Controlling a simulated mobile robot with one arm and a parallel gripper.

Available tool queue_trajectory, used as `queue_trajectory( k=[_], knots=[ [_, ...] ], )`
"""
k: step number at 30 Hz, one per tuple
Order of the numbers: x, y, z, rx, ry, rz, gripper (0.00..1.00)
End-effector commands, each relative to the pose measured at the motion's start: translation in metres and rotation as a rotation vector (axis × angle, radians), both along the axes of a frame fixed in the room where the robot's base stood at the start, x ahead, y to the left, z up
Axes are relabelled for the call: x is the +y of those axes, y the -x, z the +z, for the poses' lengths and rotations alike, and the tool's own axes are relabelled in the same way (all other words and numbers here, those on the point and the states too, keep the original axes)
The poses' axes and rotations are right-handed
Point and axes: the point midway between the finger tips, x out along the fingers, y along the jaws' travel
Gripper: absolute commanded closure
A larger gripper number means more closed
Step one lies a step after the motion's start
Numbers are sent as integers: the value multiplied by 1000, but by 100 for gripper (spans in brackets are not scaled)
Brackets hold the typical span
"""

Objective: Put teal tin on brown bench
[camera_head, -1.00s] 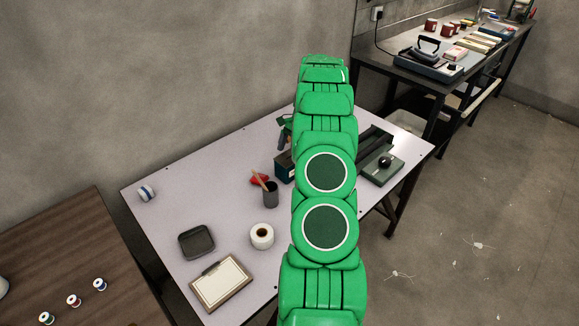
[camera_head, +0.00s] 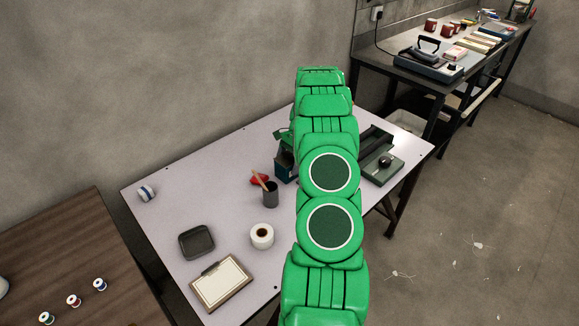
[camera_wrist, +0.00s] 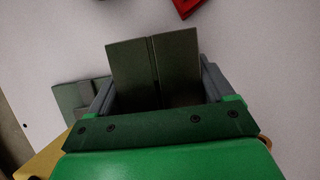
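No tin shows there. The brown bench (camera_head: 125,245) is at the lower left.
The pale table (camera_head: 185,215) also holds a pencil cup (camera_head: 271,196), a red item (camera_head: 259,179), a white roll (camera_head: 262,236), a dark tray (camera_head: 197,242), a clipboard (camera_head: 221,283) and a green-grey device (camera_head: 383,172). Several thread spools (camera_head: 73,300) stand on the bench; its back part is clear.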

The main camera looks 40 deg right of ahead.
Motion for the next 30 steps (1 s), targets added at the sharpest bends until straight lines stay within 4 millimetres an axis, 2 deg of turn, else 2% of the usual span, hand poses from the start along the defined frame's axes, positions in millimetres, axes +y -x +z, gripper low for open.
queue_trajectory(
  k=[1,5,14,20,30],
  knots=[
    [0,0,0,0,0,0,49],
    [0,0,0,0,0,0,68],
    [0,-1,6,-1,1,0,68],
    [0,-2,30,-4,4,0,68],
    [14,18,61,-2,2,-1,68]
  ],
)
